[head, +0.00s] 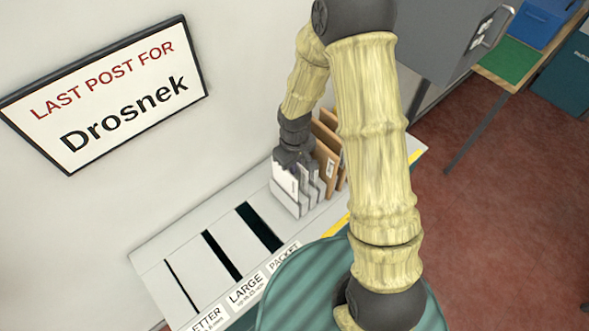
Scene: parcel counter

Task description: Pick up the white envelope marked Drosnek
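Several white envelopes (285,197) stand upright in a row on the counter, in the middle of the head view. Any names on them are too small to read, so I cannot tell which is marked Drosnek. My gripper (291,163) is low over the top edges of the front white envelopes, pointing down. Its fingertips are small and partly merge with the envelopes, so I cannot tell whether it is open or shut on one. My forearm hides part of the row's right side.
Brown envelopes (325,160) stand behind the white ones. The grey counter (190,245) has slots labelled letter, large and packet. A wall sign (110,95) reads "Last post for Drosnek". A grey cabinet (440,40) and a table with a green mat (508,60) stand at upper right.

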